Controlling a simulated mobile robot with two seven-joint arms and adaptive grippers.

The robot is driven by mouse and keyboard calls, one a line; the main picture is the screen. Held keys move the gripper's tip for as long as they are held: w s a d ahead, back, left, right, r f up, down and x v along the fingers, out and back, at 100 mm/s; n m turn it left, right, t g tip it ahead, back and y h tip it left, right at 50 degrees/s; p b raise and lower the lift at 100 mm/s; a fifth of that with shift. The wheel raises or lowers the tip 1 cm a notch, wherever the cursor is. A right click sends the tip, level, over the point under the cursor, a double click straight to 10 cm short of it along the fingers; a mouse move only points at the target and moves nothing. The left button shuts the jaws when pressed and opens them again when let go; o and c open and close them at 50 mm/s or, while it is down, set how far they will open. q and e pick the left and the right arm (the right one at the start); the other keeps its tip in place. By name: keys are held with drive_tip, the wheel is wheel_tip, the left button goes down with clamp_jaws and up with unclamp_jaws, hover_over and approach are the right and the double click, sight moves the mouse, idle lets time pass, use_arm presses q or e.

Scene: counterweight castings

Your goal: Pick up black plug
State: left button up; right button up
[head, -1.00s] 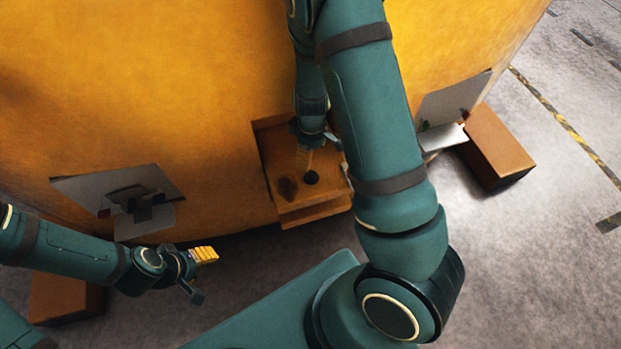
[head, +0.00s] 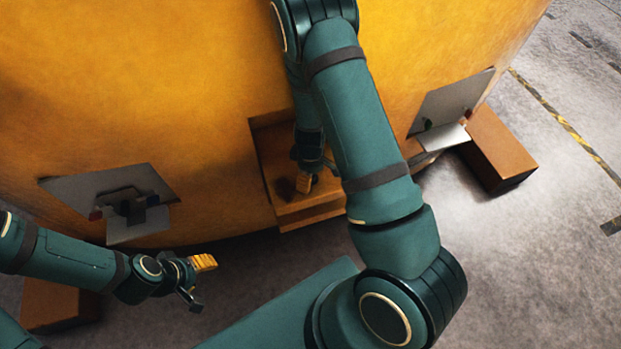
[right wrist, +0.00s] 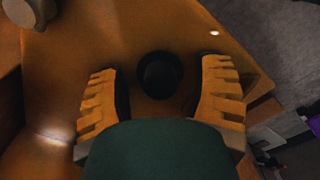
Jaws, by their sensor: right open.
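The black plug (right wrist: 159,75) stands on an orange-brown shelf surface, seen from above in the right wrist view. My right gripper (right wrist: 164,68) is open, with one ridged yellow finger on each side of the plug and a gap to both. In the head view this gripper (head: 305,183) is low in the box-like recess (head: 312,213), and the plug is hidden behind it. My left gripper (head: 198,279) is open and empty at the lower left, away from the plug.
The large yellow casting (head: 150,90) fills the back. Grey plates are on it at the left (head: 70,187) and right (head: 445,105). Brown blocks lie at the right (head: 497,150) and lower left (head: 55,305).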

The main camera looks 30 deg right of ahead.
clamp_jaws()
wheel_tip(320, 180, up, 9)
drive_tip(key=p, duration=0.2)
drive_tip(key=shift+f+p, duration=0.1)
drive_tip(key=shift+p, duration=0.3)
drive_tip(key=shift+r, duration=0.7)
